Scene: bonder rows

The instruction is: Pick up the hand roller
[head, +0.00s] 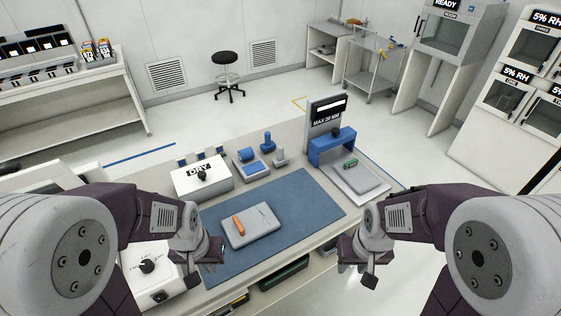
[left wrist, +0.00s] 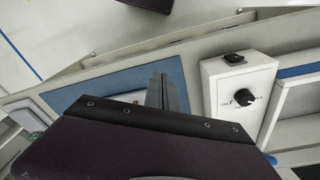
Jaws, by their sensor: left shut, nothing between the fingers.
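An orange bar-shaped thing (head: 238,226) lies on a flat grey slab (head: 258,235) on the blue mat; it may be the hand roller, but it is too small to be sure. My left gripper (head: 208,256) is shut and empty, over the left front part of the mat, left of the slab and apart from it. In the left wrist view its fingers (left wrist: 165,92) show over the mat (left wrist: 85,92). My right gripper (head: 354,262) hangs at the bench's front right, apart from the slab; its finger opening is unclear.
A white DRY box (head: 188,183), blue pieces (head: 246,156) and a blue-arched press (head: 330,148) line the bench's back. A white box with a knob (head: 140,280) stands at the left front; it also shows in the left wrist view (left wrist: 222,100). The mat's right part is clear.

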